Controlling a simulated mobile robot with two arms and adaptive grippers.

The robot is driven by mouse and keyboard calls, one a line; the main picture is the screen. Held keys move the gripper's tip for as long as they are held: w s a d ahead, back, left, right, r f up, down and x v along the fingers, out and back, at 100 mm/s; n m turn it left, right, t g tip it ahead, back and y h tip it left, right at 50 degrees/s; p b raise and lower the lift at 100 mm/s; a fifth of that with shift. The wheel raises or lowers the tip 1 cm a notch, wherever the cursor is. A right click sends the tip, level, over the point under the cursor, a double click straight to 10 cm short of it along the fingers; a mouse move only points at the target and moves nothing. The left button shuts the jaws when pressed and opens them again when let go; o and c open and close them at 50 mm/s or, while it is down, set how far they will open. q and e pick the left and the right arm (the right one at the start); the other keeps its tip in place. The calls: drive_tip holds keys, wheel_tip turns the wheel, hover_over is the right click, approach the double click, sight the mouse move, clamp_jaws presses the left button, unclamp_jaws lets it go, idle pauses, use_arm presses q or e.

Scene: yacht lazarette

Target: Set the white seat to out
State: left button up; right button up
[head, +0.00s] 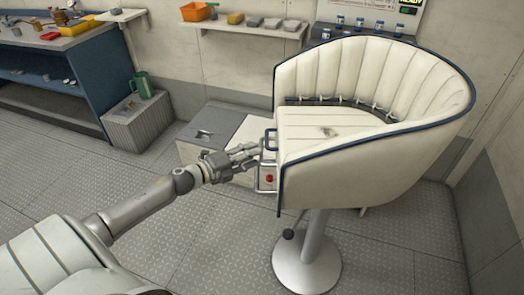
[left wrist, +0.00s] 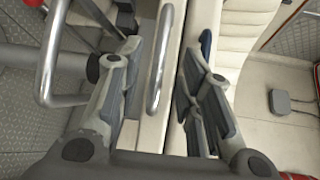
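The white seat (head: 325,120) is a tub-shaped chair with blue trim on a round metal pedestal (head: 308,265). On its left side, in the head view, is a bent metal bar (head: 260,182) beside a red button (head: 270,179). My left gripper (head: 254,157) is at this side of the seat. In the left wrist view its fingers (left wrist: 160,85) are apart, with a metal bar (left wrist: 161,55) running between them and visible gaps on both sides. Nothing is gripped. The seat's edge also shows in the left wrist view (left wrist: 240,35). My right gripper is out of view.
A lever with a black knob (head: 288,234) sticks out from the pedestal. Grey-white lockers (head: 215,130) stand behind my gripper. A wall shelf (head: 250,28) is above, and a blue workbench (head: 85,75) is at the left. The grey floor (head: 195,235) in front is clear.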

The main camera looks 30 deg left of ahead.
sight(261, 149)
use_arm(q)
drive_tip(key=shift+x, duration=2.5)
drive_tip(key=shift+s, duration=0.1)
clamp_jaws()
